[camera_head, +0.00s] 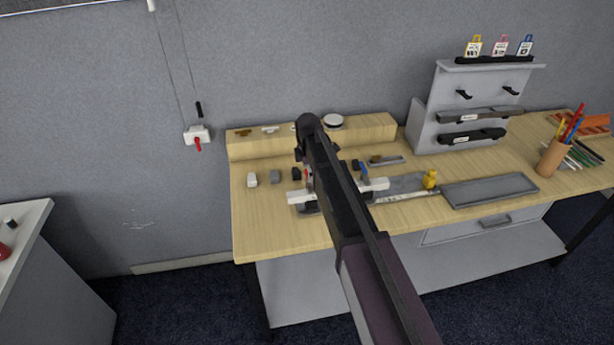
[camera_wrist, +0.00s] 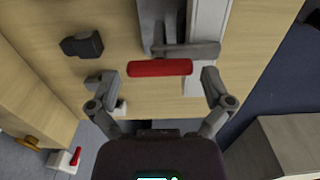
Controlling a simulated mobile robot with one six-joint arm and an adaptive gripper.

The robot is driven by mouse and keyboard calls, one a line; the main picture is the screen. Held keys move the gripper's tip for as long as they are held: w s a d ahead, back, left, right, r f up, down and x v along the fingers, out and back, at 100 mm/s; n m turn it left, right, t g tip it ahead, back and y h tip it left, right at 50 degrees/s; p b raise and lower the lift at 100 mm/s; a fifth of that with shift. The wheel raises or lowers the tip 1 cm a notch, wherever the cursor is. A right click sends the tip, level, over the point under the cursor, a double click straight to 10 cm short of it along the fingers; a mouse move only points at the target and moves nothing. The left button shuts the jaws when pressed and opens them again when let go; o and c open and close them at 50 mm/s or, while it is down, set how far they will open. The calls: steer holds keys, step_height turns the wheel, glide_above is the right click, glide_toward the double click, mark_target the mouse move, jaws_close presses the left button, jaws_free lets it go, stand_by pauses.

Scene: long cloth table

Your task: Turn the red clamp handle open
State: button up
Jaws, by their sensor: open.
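The red clamp handle (camera_wrist: 160,68) is a short red bar lying crosswise in the wrist view, beside a grey metal bar (camera_wrist: 186,51) of the clamp. My gripper (camera_wrist: 160,76) is open, with one finger to the left of the handle and one to the right. The handle lies between the fingertips with gaps at both ends; I cannot tell the height difference. In the head view my arm covers most of the clamp, and my gripper's fingers cannot be made out there.
A black block (camera_wrist: 82,45) lies left of the handle. A wall box with a red lever (camera_head: 198,144) hangs left of the wooden table (camera_head: 290,237). A yellow figure (camera_head: 430,179) and a grey tray (camera_head: 490,190) are to the right. The table's front left is clear.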

steer(key=shift+f, duration=0.1)
steer(key=c, duration=0.9)
steer(key=shift+o, duration=0.2)
steer(key=shift+m, duration=0.4)
steer(key=m, duration=0.3)
steer(key=shift+m, duration=0.3)
steer(key=m, duration=0.9)
steer(key=shift+s, duration=0.1)
steer(key=m, duration=0.4)
steer(key=shift+m, duration=0.3)
